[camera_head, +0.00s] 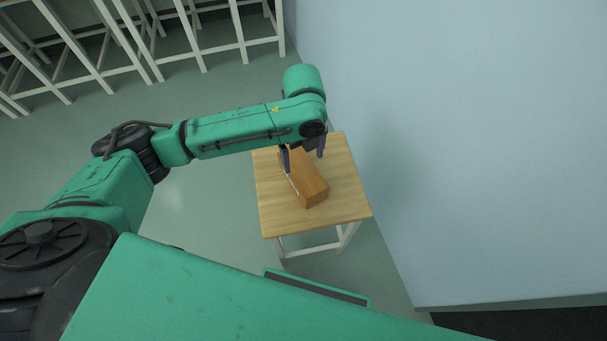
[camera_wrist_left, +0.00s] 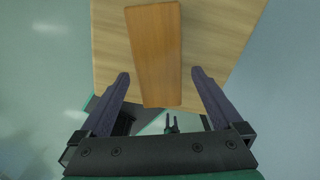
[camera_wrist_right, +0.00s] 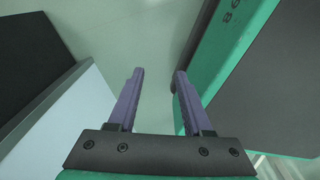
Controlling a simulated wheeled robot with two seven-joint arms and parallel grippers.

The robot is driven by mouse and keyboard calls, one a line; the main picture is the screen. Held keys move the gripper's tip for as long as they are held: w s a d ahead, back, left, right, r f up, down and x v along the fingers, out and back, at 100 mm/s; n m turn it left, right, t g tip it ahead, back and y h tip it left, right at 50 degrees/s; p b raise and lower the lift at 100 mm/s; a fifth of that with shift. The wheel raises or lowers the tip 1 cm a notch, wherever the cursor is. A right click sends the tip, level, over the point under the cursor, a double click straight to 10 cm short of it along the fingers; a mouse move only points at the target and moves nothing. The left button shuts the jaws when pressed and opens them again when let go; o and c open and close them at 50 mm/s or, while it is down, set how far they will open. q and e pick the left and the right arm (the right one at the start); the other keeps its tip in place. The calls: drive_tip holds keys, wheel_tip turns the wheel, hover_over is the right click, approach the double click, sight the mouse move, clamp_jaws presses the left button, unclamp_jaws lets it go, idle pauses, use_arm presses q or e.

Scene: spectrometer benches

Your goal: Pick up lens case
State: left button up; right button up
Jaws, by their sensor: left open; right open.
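The lens case is a brown wooden box (camera_head: 308,182) lying on a small wooden table in the head view. It also shows in the left wrist view (camera_wrist_left: 155,55), between and ahead of the finger tips. My left gripper (camera_head: 303,160) is open over the far part of the case, with its purple fingers on either side of it. I cannot tell whether a finger touches the case. My right gripper (camera_wrist_right: 158,72) is open and empty in the right wrist view, away from the case.
The small table (camera_head: 345,200) has a bare light wood top around the case and stands beside a pale blue wall (camera_head: 470,130). White-framed benches (camera_head: 150,45) stand at the upper left. Grey-green floor (camera_head: 200,215) is open left of the table.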

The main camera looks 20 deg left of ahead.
sight(302, 169)
use_arm(q)
wheel_tip(302, 169, down, 6)
drive_tip(key=shift+s+a+r+b, duration=0.1)
drive_tip(key=shift+a+r+b, duration=0.05)
drive_tip(key=shift+b, duration=0.35)
drive_tip(key=shift+r, duration=0.15)
drive_tip(key=c, duration=1.5)
use_arm(e)
drive_tip(key=w, duration=0.2)
drive_tip(key=shift+w+f, duration=0.25)
drive_tip(key=shift+w, duration=0.1)
